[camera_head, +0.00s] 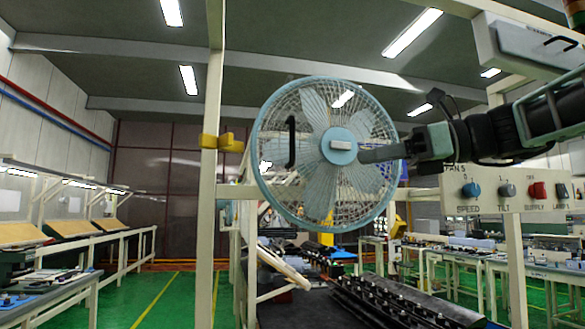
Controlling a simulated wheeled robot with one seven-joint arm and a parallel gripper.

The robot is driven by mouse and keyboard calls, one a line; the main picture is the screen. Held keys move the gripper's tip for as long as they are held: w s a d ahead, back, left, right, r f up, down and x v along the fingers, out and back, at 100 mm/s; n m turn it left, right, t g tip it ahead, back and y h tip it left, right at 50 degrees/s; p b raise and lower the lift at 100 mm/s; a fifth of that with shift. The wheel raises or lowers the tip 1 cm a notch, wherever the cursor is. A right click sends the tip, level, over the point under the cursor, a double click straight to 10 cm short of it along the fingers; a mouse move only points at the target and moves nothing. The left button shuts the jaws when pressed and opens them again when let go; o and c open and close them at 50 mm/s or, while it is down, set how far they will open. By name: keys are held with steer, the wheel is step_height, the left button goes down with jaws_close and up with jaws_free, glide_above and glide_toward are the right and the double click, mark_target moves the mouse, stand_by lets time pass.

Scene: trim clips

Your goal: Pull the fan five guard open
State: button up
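The fan (326,200) is a round teal fan with a wire guard (318,212), mounted on a cream frame. A black vertical handle (291,142) sits on the left part of the guard. The guard looks closed against the fan. My gripper (364,156) reaches in from the right, in front of the guard's right half, with its tip close to the light hub plate (341,145). It is apart from the black handle. I see it side-on, so its finger opening does not show. Whether it touches the guard cannot be told.
A yellow latch-like block (221,142) is on the left post (211,180), beside the guard's left rim. A control panel (510,192) with blue, grey and red knobs is at right. A grey box (535,45) hangs at upper right. A dark rack (395,300) lies below.

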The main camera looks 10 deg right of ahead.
step_height(320, 180, up, 4)
steer(key=d+m+t+y, duration=0.1)
steer(key=d, duration=0.1)
steer(key=p, duration=0.5)
glide_toward(292, 155)
steer(key=w+a+r, duration=0.1)
steer(key=w+a, duration=0.1)
steer(key=w+a+r, duration=0.1)
steer(key=w+a, duration=0.1)
steer(key=a, duration=0.1)
steer(key=w+a+r, duration=0.1)
steer(key=w+a, duration=0.1)
steer(key=a, duration=0.1)
steer(key=shift+a, duration=0.2)
jaws_close()
